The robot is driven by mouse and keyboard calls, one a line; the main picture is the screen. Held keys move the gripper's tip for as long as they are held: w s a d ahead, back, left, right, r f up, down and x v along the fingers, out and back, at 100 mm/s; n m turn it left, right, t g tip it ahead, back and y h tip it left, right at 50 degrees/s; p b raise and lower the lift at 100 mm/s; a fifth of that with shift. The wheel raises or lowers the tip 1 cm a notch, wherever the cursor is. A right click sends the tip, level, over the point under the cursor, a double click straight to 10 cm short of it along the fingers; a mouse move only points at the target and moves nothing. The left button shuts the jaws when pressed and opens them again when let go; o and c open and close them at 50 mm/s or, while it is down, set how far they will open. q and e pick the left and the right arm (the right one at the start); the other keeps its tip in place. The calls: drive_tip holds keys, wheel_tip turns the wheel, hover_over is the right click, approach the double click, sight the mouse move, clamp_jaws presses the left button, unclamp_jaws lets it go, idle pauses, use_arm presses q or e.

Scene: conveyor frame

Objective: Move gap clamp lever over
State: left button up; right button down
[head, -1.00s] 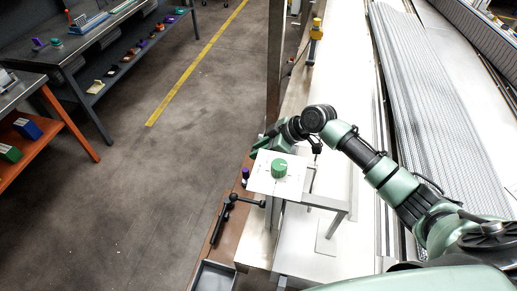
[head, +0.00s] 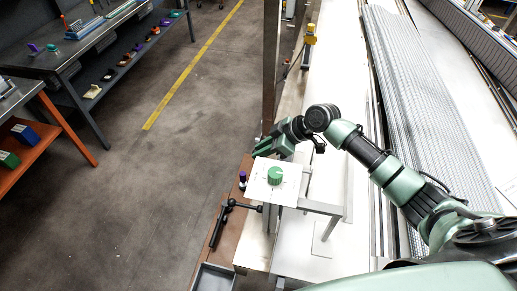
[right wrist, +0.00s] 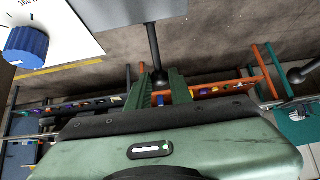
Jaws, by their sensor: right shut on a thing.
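A white plate with a green knob (head: 275,175) stands on the frame at the centre of the head view. My right gripper (right wrist: 159,88) reaches in behind this plate in the head view, where its fingertips are mostly hidden. In the right wrist view a dark lever rod (right wrist: 154,45) hangs from a grey block and ends in a ball between the two green fingers. The gripper is shut on this lever near its ball end. My left gripper is not in view.
A black handle with a rod (head: 222,221) lies near a brown ledge, with a grey bin (head: 213,279) below it. A blue knob (right wrist: 26,45) sits near the gripper in the wrist view. A yellow-topped post (head: 310,35) stands farther back. The floor to the left is open.

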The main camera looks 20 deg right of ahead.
drive_tip(key=shift+s+d+r, duration=0.1)
drive_tip(key=shift+d+r, duration=0.2)
drive_tip(key=shift+r, duration=0.05)
drive_tip(key=shift+d, duration=0.1)
drive_tip(key=shift+p+v, duration=0.65)
drive_tip(key=shift+v, duration=0.4)
drive_tip(key=shift+s+d+f, duration=0.1)
drive_tip(key=shift+s+f, duration=0.05)
drive_tip(key=shift+f, duration=0.05)
drive_tip(key=c, duration=1.2)
unclamp_jaws()
